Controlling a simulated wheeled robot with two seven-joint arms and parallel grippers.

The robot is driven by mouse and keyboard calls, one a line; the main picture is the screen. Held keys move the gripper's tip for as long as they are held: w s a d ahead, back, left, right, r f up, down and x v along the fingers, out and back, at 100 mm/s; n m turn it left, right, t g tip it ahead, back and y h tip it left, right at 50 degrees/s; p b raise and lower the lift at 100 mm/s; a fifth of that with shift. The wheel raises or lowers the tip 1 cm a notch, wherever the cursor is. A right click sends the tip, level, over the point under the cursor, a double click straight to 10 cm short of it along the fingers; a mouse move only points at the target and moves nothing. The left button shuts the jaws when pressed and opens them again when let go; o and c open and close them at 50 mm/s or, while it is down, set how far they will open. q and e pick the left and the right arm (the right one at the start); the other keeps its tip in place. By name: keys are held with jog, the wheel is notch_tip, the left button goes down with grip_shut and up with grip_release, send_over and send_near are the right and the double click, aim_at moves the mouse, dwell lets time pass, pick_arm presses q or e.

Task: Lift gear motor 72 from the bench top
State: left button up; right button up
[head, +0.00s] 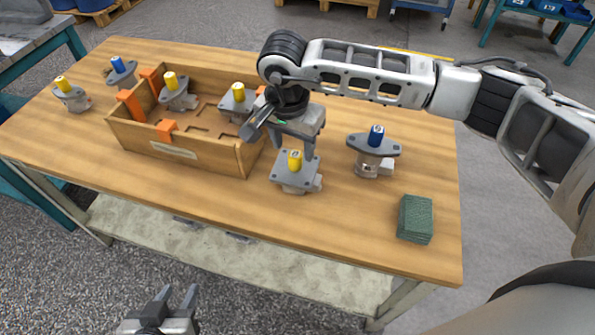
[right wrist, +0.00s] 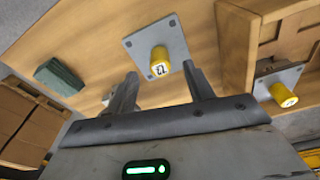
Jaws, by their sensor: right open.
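A grey gear motor (head: 290,178) with a square flange and a yellow-capped shaft stands upright on the bench top (head: 220,205), in front of the wooden box's right end. In the right wrist view the motor (right wrist: 168,36) shows a number on its cap that looks like 72. My right gripper (head: 292,146) is open just above it, pointing down. In the right wrist view the fingertips (right wrist: 160,70) lie on either side of the yellow cap, with nothing held between them. My left gripper (head: 178,291) is open and empty, low in front of the bench.
A wooden box (head: 215,158) with orange dividers holds yellow-capped motors. A blue-capped motor (head: 374,150) with an oval flange stands right of the target. A green block (head: 415,219) lies near the right front. Two more motors stand at the far left. The bench front is clear.

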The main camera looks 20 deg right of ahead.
aim_at(295, 153)
jog(key=f, duration=0.4)
jog(key=shift+w+d+f+p, duration=0.15)
jog(key=shift+w+d+p, duration=0.2)
grip_shut()
jog(key=shift+w, duration=0.1)
dwell(1.0)
